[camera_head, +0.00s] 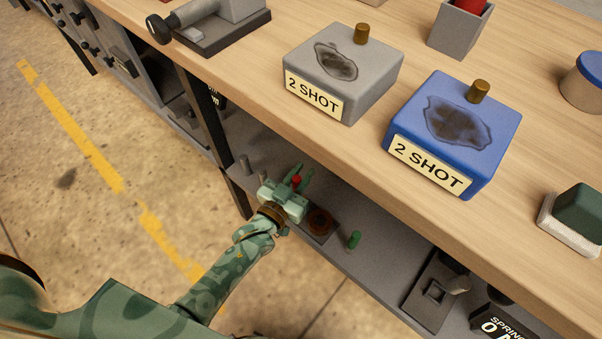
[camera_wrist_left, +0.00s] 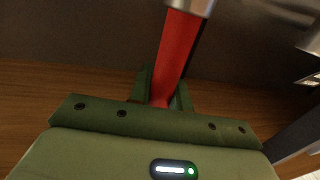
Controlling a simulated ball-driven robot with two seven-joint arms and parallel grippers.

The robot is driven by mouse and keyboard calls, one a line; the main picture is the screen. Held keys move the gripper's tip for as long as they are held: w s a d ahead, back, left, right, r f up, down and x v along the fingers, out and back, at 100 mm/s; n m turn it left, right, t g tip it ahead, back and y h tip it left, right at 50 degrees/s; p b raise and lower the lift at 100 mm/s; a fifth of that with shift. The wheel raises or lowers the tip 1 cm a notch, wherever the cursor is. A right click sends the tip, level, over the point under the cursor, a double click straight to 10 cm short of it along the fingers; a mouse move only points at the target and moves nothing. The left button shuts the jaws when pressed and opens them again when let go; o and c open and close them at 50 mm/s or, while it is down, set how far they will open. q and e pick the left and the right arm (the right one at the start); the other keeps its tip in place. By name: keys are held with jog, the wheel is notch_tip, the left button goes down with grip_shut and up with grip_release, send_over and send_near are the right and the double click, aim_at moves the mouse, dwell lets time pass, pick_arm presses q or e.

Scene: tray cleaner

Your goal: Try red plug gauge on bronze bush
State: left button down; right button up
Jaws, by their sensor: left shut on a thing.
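My left gripper (camera_head: 299,178) reaches in over the lower shelf under the bench top. It is shut on the red plug gauge (camera_head: 296,181). In the left wrist view the gauge (camera_wrist_left: 174,55) shows a red handle between the fingers and a silvery metal end at the top. The bronze bush (camera_head: 319,219) sits on a dark plate on the lower shelf, just right of the gripper. The gauge is apart from the bush as far as the head view shows. A green plug gauge (camera_head: 354,240) stands right of the bush. My right gripper is not in view.
The bench top (camera_head: 330,150) overhangs the lower shelf (camera_head: 385,262). A dark bench leg (camera_head: 236,196) stands left of my gripper. Small grey pegs (camera_head: 245,165) stand on the shelf near that leg. Grey (camera_head: 352,88) and blue (camera_head: 462,125) "2 SHOT" boxes sit on top.

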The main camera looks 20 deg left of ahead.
pick_arm(q)
jog(key=shift+f, duration=0.35)
jog(key=shift+r, duration=0.2)
jog(key=shift+r, duration=0.25)
jog(key=shift+p, duration=0.5)
dwell(1.1)
jog(key=shift+f, duration=0.35)
jog(key=shift+f+b, duration=0.15)
jog(key=shift+b, duration=0.2)
jog(key=shift+r+p, duration=0.45)
